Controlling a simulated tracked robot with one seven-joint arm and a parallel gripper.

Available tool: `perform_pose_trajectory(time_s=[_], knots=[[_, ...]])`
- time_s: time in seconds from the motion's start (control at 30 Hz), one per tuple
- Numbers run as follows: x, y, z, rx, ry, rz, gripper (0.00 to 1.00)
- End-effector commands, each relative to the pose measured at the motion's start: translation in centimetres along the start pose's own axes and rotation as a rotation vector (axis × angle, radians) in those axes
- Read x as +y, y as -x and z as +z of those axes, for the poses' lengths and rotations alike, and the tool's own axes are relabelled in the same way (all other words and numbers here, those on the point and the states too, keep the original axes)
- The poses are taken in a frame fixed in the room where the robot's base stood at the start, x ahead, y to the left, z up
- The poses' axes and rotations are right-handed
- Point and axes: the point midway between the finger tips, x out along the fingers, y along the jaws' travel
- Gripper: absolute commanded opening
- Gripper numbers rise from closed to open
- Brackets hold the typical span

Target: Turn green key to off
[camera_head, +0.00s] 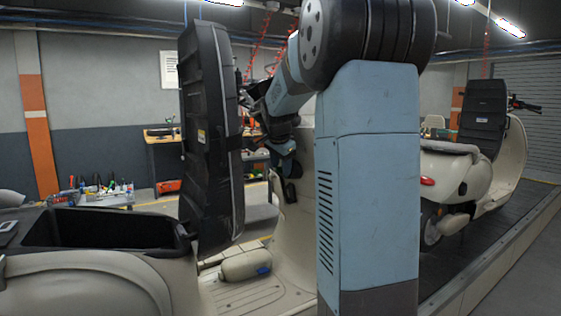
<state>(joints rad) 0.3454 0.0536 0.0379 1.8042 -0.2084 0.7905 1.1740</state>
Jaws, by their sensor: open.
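The beige scooter's inner front shield (295,225) stands in the middle of the view, partly behind my blue column. My gripper (289,172) is at the end of my arm, pointing down close to the shield. It is open, and I make out nothing between its fingers. A small dark fitting (291,192) sits on the shield just below the gripper. I cannot make out the green key; it may be hidden by the gripper or too small to see. I cannot tell whether the gripper touches the shield.
The raised black seat (210,135) stands upright left of my arm, above the open storage bin (95,229). A beige cylinder (246,264) lies on the footboard. A second scooter (478,165) stands at the right. A tool cart (100,197) and workbench (163,158) are behind.

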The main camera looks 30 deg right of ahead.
Motion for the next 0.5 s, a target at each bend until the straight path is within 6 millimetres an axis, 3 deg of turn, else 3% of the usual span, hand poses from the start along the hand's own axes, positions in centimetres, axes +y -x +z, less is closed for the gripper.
perform_pose_trajectory(time_s=[0.23,0.5], knots=[[-0.01,-0.06,0.02,0.0,0.0,0.0,0.48],[-0.02,-0.03,0.02,0.0,0.0,0.0,0.22]])
